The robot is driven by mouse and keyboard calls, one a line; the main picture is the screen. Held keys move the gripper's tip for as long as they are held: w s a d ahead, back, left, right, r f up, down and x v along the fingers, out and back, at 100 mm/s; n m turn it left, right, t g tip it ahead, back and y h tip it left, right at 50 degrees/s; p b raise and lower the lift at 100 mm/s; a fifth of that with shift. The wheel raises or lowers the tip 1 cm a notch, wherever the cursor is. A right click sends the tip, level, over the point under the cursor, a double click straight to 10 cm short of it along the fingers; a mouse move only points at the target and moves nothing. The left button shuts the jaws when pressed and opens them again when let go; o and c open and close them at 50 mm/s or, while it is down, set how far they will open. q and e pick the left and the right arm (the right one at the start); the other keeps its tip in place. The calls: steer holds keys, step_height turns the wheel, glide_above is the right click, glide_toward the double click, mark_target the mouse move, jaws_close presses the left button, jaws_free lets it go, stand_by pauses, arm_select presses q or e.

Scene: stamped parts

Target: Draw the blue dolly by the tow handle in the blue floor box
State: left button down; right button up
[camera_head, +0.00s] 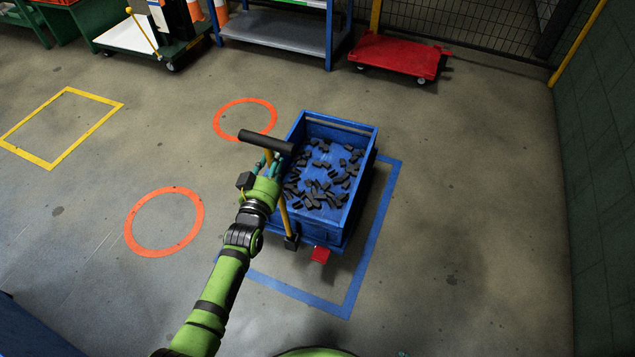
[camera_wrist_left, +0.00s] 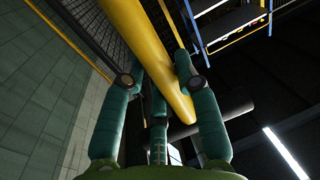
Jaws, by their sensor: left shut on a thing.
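The blue dolly (camera_head: 347,124) carries an open blue bin of small dark parts. It stands over the upper part of the blue floor box (camera_head: 372,247), with bare floor inside the line to its right and front. The box's left side is mostly hidden by the dolly and my arm. The yellow tow handle (camera_head: 286,217) rises at the dolly's near left and ends in a black crossbar (camera_head: 265,142). My left gripper (camera_head: 273,167) is shut on the yellow shaft below the crossbar. In the left wrist view the shaft (camera_wrist_left: 151,52) passes between the green fingers (camera_wrist_left: 160,80).
Orange floor circles (camera_head: 164,188) (camera_head: 245,101) and a yellow floor box (camera_head: 95,95) lie to the left. A red dolly (camera_head: 398,53), a blue rack (camera_head: 285,36) and a white-decked cart (camera_head: 125,37) stand at the back. A wall (camera_head: 603,150) bounds the right. Floor between is clear.

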arm_select(q)
steer(key=shift+w+d+r+b, duration=0.1)
steer(key=shift+w+b, duration=0.4)
steer(key=shift+w, duration=0.35)
steer(key=shift+w+d+r+b, duration=0.1)
steer(key=shift+w+b, duration=0.4)
steer(key=shift+w, duration=0.3)
steer(key=shift+w+f, duration=0.1)
steer(key=shift+f, duration=0.05)
steer(key=shift+w+d+b, duration=0.35)
steer(key=shift+w+b, duration=0.35)
steer(key=shift+w, duration=0.15)
steer(key=c, duration=0.8)
jaws_free()
steer(key=shift+c, duration=0.2)
